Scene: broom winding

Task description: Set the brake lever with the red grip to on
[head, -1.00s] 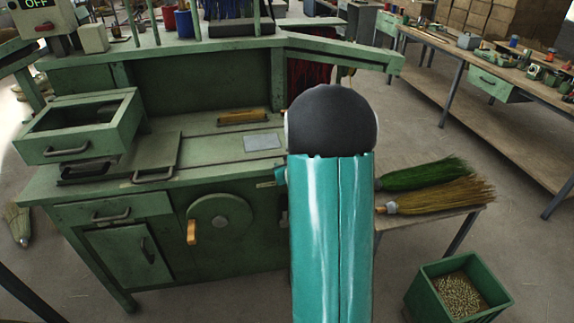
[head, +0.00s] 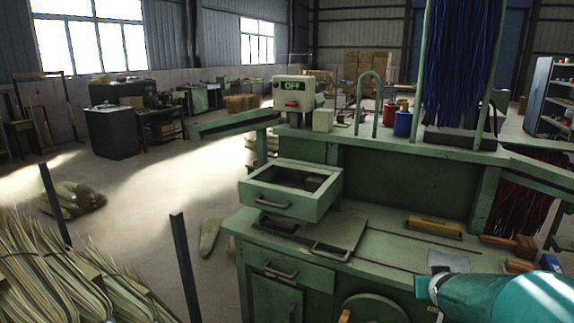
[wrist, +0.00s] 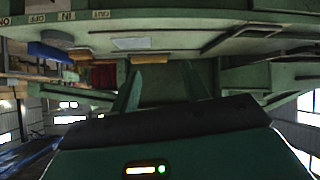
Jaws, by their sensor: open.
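No brake lever with a red grip can be made out clearly. A pale switch box (head: 292,92) stands on the left end of the bench's upper shelf, showing OFF, with a small red part (head: 292,103) on its front; I cannot tell if this is a lever. In the wrist view, which looks upside down, labels like ON, IN and OUT run along a green edge (wrist: 150,15) at the top. My gripper (wrist: 162,80) is open, its two green fingers apart with nothing between them. The head view shows only part of my teal arm, at bottom right.
The green workbench (head: 400,275) has an open drawer box (head: 290,190), a yellow-backed brush (head: 433,227) and wooden-handled tools (head: 508,245). Blue bristles (head: 455,60) hang above. Dark posts (head: 185,265) and straw bundles (head: 70,275) stand at left. Floor shows between them and the bench.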

